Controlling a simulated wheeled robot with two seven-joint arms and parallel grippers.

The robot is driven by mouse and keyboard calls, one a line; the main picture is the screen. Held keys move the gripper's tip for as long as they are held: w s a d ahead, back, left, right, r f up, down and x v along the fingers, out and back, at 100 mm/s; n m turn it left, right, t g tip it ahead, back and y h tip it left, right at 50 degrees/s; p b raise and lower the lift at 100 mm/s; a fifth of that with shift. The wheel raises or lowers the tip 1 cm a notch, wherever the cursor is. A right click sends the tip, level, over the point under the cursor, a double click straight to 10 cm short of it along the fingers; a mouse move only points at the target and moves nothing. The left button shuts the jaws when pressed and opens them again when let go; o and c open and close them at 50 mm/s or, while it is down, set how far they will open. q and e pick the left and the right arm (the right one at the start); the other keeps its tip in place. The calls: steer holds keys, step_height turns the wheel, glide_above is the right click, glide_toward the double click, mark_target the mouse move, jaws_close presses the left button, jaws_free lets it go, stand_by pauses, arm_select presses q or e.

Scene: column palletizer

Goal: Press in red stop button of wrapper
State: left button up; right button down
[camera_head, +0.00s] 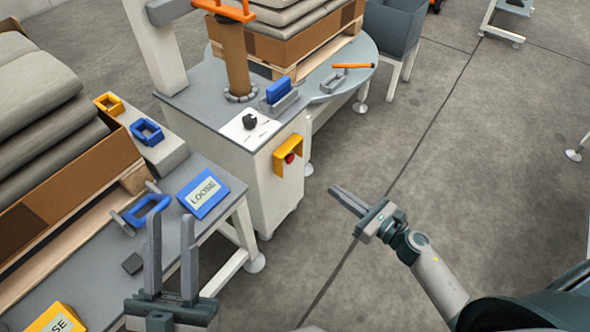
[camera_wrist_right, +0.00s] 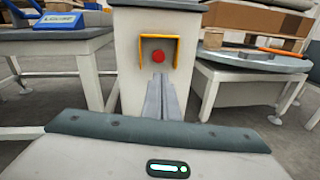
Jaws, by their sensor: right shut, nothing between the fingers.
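The red stop button (camera_head: 290,158) sits inside a yellow guard (camera_head: 287,150) on the side of the white wrapper cabinet (camera_head: 262,190). In the right wrist view the red button (camera_wrist_right: 158,57) shows under the yellow guard (camera_wrist_right: 176,46). My right gripper (camera_head: 345,198) is shut and empty, with its fingers pointing toward the cabinet. It is apart from the button in the head view. In the right wrist view its fingertips (camera_wrist_right: 161,78) appear just below the button. My left gripper (camera_head: 172,232) is open and empty above the left table, with its fingers well apart.
The cabinet top holds a black knob (camera_head: 250,121) and a blue-handled block (camera_head: 278,92). A round turntable (camera_head: 345,77) with a loaded pallet stands behind. The floor right of the cabinet is clear.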

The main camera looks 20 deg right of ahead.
arm_select(q)
steer(key=shift+s+a+r+t, duration=0.3)
steer(key=shift+s+r, duration=0.1)
steer(key=shift+r, duration=0.25)
arm_select(e)
steer(key=shift+w+a+r+n+y, duration=0.1)
steer(key=shift+w+a+n+y, duration=0.15)
steer(key=shift+n, duration=0.45)
glide_toward(292, 160)
steer(key=x, duration=0.4)
steer(key=shift+w+a+r, duration=0.15)
steer(key=shift+w+a, duration=0.1)
steer(key=shift+a, duration=0.05)
steer(key=shift+b+x, duration=0.3)
steer(key=shift+x, duration=0.5)
arm_select(q)
steer(key=shift+a+r, duration=0.2)
steer(key=shift+r, duration=0.2)
arm_select(e)
steer(key=shift+w, duration=0.1)
